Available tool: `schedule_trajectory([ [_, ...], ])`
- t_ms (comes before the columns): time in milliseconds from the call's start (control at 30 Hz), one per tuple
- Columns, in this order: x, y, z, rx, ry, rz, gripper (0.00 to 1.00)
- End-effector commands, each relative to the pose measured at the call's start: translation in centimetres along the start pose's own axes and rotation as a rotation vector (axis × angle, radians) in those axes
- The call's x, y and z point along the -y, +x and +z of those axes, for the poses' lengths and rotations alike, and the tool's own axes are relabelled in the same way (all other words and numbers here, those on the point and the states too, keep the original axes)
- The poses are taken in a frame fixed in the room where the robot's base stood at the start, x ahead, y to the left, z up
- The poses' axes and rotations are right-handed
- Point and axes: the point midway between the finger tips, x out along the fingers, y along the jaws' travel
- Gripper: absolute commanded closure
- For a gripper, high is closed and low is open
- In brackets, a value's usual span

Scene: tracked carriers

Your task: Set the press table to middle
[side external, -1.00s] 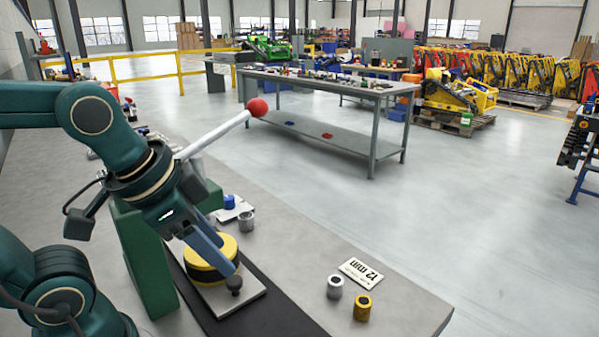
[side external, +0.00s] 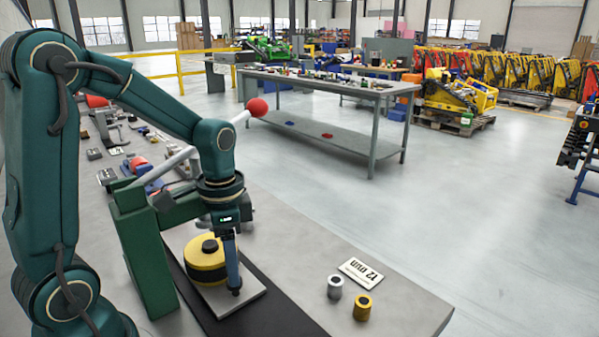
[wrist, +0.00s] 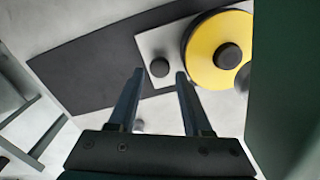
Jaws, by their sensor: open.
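The press table is a light grey plate (side external: 222,299) on a dark rail, under the green press frame (side external: 150,260). It also shows in the wrist view (wrist: 151,43). A yellow and black round block (side external: 207,262) with a dark knob on top sits on it; the wrist view shows its yellow face (wrist: 205,65). A small dark knob (wrist: 159,67) stands near the plate's corner. My gripper (side external: 235,288) points down at this knob, and its fingers mostly hide it in the side view. In the wrist view my gripper (wrist: 159,74) is open, the knob showing between and just beyond the fingertips.
The dark rail (wrist: 85,65) runs along the bench. The press lever ends in a red ball (side external: 258,107). A silver bushing (side external: 335,287), a gold bushing (side external: 362,308) and a "12 mm" card (side external: 361,273) lie to the right. The green frame stands close beside my gripper.

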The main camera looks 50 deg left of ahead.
Motion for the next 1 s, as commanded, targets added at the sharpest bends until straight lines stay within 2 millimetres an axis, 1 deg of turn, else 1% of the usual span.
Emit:
schedule_trajectory([
  [33, -0.1, 0.7, 0.1, 0.005, 0.000, 0.004, 0.51],
  [100, -0.1, 1.5, 0.1, 0.004, 0.000, 0.003, 0.51],
  [200, -0.1, 2.4, 0.1, 0.003, 0.000, 0.002, 0.51],
  [333, 0.0, 2.9, 0.0, 0.000, 0.000, 0.000, 0.51],
  [567, 0.0, 2.9, 0.0, -0.002, 0.000, -0.001, 0.51],
  [600, 0.0, 2.9, 0.0, -0.001, 0.000, -0.001, 0.66],
  [700, 0.0, 2.9, 0.0, -0.002, 0.000, -0.001, 1.00],
  [1000, 0.0, 2.9, 0.0, -0.002, 0.000, -0.001, 1.00],
])
